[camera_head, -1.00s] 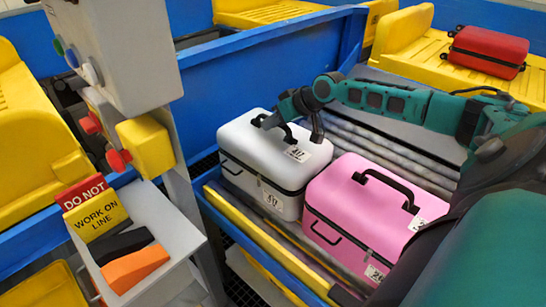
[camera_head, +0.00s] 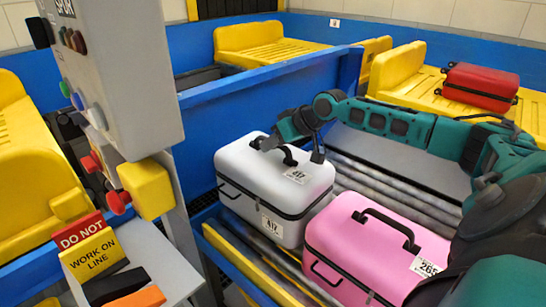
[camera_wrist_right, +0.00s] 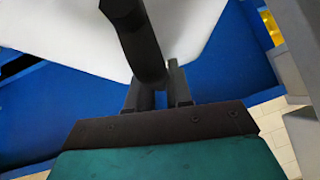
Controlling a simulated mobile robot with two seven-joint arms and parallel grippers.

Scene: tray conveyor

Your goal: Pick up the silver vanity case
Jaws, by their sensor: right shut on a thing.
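The silver vanity case (camera_head: 250,190) is a pale hard case with a dark seam and white number tags. It sits upright at the left of the roller conveyor in the head view. My right gripper (camera_head: 289,148) is over its lid, shut on the black top handle. In the right wrist view the dark handle (camera_wrist_right: 140,42) runs up from between the fingers (camera_wrist_right: 157,96), with the pale lid (camera_wrist_right: 70,30) behind it. I cannot tell whether the case's base touches the rollers. My left gripper is not in view.
A pink case (camera_head: 340,235) stands close at the right of the silver case. A blue wall (camera_head: 230,115) rises behind it. A control post with a yellow button box (camera_head: 147,188) stands at the left. A red suitcase (camera_head: 480,87) lies on a yellow tray at the back right.

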